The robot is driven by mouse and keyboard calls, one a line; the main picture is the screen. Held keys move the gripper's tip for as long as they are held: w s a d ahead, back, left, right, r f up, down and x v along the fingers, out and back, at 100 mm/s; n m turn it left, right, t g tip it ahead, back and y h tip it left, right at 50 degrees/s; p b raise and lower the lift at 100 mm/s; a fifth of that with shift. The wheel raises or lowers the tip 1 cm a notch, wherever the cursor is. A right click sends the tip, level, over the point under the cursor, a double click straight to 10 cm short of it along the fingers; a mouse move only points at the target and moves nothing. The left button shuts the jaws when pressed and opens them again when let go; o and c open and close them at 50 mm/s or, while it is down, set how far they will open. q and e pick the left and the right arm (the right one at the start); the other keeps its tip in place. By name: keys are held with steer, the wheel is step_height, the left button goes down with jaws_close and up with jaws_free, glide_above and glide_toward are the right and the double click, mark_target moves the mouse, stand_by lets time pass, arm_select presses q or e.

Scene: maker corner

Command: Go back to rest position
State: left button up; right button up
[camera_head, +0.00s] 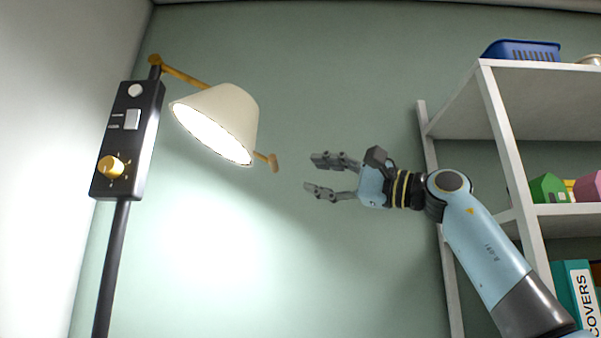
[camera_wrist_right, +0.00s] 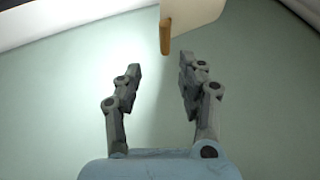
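My right gripper (camera_head: 322,176) is raised in the middle of the head view, its arm coming in from the lower right. Its two fingers are apart with nothing between them. In the right wrist view the open fingers (camera_wrist_right: 160,85) also show, with only the green wall behind the gap. The lit lamp's cream shade (camera_head: 222,120) is left of the gripper, and its yellow handle (camera_head: 267,161) points toward the fingertips without touching them. The handle also shows in the right wrist view (camera_wrist_right: 166,36), beyond the fingertips. My left gripper is in neither view.
The lamp's black control box (camera_head: 127,140) with a yellow knob (camera_head: 111,167) sits on a dark pole (camera_head: 112,270) at left. A white shelf unit (camera_head: 510,150) stands at right, close to my right arm, holding a blue basket (camera_head: 522,50) and a teal binder (camera_head: 575,290).

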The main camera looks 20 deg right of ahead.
steer(key=shift+s+d+f, duration=0.1)
steer(key=shift+s+d, duration=0.1)
steer(key=shift+s, duration=0.05)
steer(key=shift+w+f, duration=0.1)
stand_by(0.3)
